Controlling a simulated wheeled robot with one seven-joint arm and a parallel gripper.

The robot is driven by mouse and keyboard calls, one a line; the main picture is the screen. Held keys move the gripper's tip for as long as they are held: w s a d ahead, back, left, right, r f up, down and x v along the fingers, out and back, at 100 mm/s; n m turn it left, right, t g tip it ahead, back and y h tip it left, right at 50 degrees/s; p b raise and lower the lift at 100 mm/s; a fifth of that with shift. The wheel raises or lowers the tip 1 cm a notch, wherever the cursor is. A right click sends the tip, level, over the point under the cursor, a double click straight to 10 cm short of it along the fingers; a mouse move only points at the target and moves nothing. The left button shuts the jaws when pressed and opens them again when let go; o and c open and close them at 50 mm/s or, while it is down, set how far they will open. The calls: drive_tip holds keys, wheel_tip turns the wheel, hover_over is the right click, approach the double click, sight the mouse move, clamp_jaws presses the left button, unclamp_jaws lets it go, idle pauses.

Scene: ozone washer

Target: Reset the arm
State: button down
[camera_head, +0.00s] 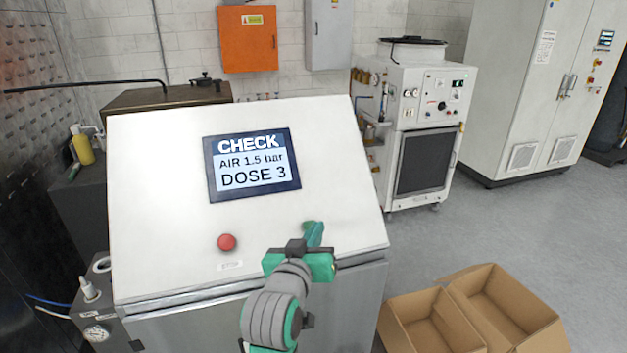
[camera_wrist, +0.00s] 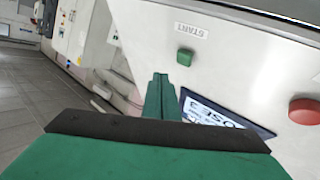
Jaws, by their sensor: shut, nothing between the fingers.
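My gripper (camera_head: 315,233) is green with dark parts. In the head view it is in front of the lower right of the white sloped panel (camera_head: 160,180). In the wrist view its fingers (camera_wrist: 160,97) are shut together with nothing between them. In the head view the green button (camera_head: 307,225) is mostly hidden by my gripper. A red button (camera_head: 227,242) is to its left. The screen (camera_head: 252,165) reads CHECK, AIR 1.5 bar, DOSE 3.
Two open cardboard boxes (camera_head: 500,310) are on the floor at the lower right. A white wheeled machine (camera_head: 415,110) and tall cabinets (camera_head: 540,80) stand behind. A gauge and fittings (camera_head: 95,333) are at the lower left.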

drive_tip(key=s+f+n+y, duration=0.1)
drive_tip(key=s+f+y, duration=0.1)
drive_tip(key=s+f, duration=0.95)
drive_tip(key=s+f+n+y, duration=0.15)
drive_tip(key=s+f, duration=0.45)
drive_tip(key=f, duration=1)
drive_tip(key=s+f+m, duration=0.2)
drive_tip(key=s+f, duration=0.1)
drive_tip(key=s, duration=2.5)
drive_tip(key=shift+d+y, duration=0.15)
drive_tip(key=shift+y, duration=0.1)
idle(2.2)
